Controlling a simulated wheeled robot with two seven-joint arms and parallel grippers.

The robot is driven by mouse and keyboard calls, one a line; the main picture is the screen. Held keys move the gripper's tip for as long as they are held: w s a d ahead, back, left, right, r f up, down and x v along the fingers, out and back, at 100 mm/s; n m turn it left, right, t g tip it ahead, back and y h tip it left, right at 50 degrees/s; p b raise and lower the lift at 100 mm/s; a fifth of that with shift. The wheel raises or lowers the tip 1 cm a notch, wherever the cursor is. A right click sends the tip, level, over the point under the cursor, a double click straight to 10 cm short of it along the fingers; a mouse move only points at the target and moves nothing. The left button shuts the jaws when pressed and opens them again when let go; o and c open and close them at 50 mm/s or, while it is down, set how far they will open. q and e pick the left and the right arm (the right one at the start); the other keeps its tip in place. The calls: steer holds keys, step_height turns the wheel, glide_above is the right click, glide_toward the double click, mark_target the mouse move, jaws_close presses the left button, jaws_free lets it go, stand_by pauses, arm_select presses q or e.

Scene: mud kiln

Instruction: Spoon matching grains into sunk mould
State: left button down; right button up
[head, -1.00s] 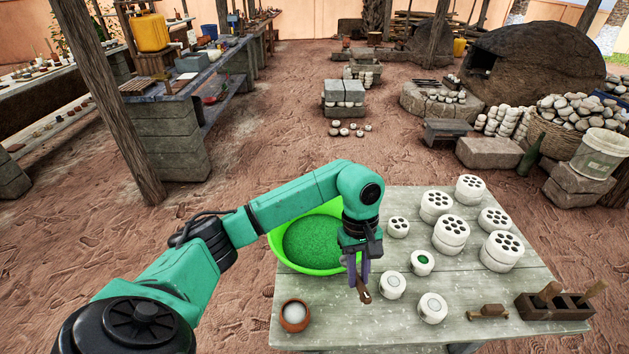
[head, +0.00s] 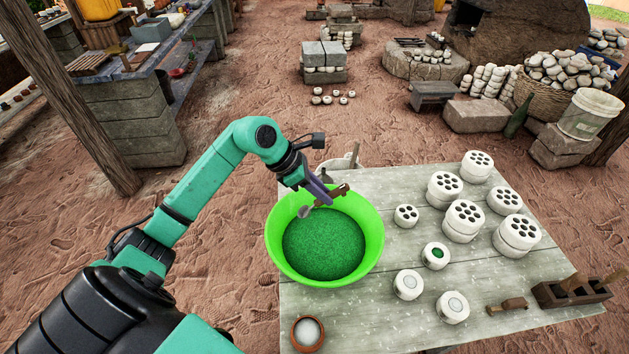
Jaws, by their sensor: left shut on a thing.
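My left gripper (head: 321,192) is shut on a spoon with a brown wooden handle (head: 333,193). It holds the spoon above the far part of the green bowl (head: 375,257). The spoon's small grey head points left, and I cannot tell whether it holds grains. Green grains (head: 323,246) fill much of the bowl. White moulds stand right of it: one with a single green-filled hollow (head: 436,254), and two with single pale hollows (head: 408,284) (head: 453,306). Several others have many dark holes, such as a small one (head: 405,215). My right gripper is not in view.
A terracotta pot with white contents (head: 307,333) stands at the table's near left. A pale container (head: 338,168) is partly hidden behind my gripper. A wooden tool (head: 507,306) and a dark holder (head: 571,291) lie at the near right. The table (head: 501,281) has bare room between moulds.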

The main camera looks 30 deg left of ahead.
arm_select(q)
steer(key=f+b, duration=0.3)
steer(key=f, duration=0.1)
steer(key=f+b, duration=0.4)
steer(key=d+f+b, duration=0.1)
steer(key=f+b, duration=0.2)
steer(key=f, duration=0.2)
steer(key=shift+s+b, duration=0.3)
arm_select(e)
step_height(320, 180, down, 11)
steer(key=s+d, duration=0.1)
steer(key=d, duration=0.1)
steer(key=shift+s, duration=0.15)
arm_select(q)
steer(key=shift+r, duration=0.1)
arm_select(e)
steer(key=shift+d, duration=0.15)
arm_select(q)
step_height(320, 180, up, 13)
steer(key=p, duration=0.7)
steer(key=shift+f, duration=0.2)
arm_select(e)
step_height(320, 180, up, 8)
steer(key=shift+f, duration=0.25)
